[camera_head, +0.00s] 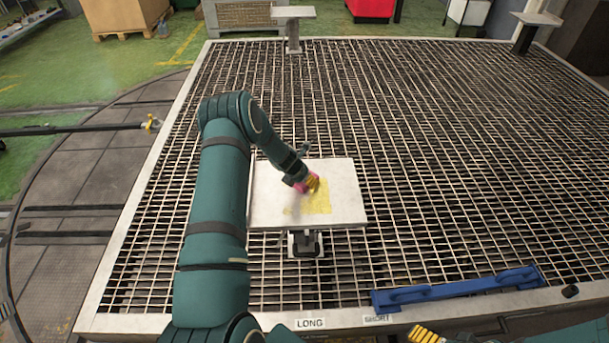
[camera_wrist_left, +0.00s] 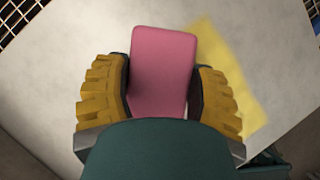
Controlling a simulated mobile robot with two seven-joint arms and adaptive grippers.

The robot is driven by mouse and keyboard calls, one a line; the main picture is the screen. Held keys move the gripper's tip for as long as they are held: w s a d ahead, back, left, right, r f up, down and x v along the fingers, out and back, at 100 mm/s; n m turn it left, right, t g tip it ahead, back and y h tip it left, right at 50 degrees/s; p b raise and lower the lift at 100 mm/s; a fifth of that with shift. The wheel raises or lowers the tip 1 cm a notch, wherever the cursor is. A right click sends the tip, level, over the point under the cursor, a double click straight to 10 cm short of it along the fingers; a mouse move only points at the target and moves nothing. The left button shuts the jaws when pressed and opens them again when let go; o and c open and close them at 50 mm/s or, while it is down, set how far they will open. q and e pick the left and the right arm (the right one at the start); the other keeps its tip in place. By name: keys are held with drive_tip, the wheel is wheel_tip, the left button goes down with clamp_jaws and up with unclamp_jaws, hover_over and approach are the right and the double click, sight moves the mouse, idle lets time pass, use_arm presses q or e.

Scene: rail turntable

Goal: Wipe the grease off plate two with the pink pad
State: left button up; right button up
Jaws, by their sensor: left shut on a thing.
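A pale square plate (camera_head: 344,182) stands on a short support on the grating, with a yellow grease patch (camera_head: 318,205) near its middle front. No number shows on it. My left gripper (camera_head: 309,184) is over the plate, shut on the pink pad (camera_head: 299,187). In the left wrist view the pad (camera_wrist_left: 163,75) sits between the two yellow fingers, and the grease (camera_wrist_left: 238,85) lies just to its right on the plate (camera_wrist_left: 85,45). Whether the pad touches the plate is hard to tell. My right gripper (camera_head: 425,335) is partly visible at the bottom edge, its opening unclear.
A blue bar with handles (camera_head: 455,289) lies on the grating at the front right. Two small plates on posts stand at the far left (camera_head: 293,12) and far right (camera_head: 537,18). Labels LONG (camera_head: 310,323) and SHORT (camera_head: 377,319) mark the front rim. The grating is otherwise mostly clear.

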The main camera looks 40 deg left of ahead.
sight(305, 187)
use_arm(q)
drive_tip(key=shift+s+d+b, duration=1)
drive_tip(key=shift+s+d, duration=0.25)
drive_tip(key=shift+s, duration=0.25)
drive_tip(key=shift+s+d+f+b, duration=0.15)
drive_tip(key=shift+s+d+b, duration=0.6)
drive_tip(key=shift+b, duration=0.25)
drive_tip(key=shift+s+d+b, duration=0.3)
drive_tip(key=shift+s+b, duration=0.15)
drive_tip(key=shift+s, duration=0.05)
drive_tip(key=shift+s+d+b, duration=0.4)
drive_tip(key=shift+s+b, duration=0.1)
drive_tip(key=shift+b, duration=0.3)
drive_tip(key=shift+s+d+b, duration=0.6)
drive_tip(key=shift+s+b, duration=0.05)
drive_tip(key=shift+s, duration=0.05)
drive_tip(key=shift+s+d, duration=1.15)
drive_tip(key=shift+s, duration=0.25)
drive_tip(key=shift+w+d, duration=0.1)
drive_tip(key=shift+d, duration=0.05)
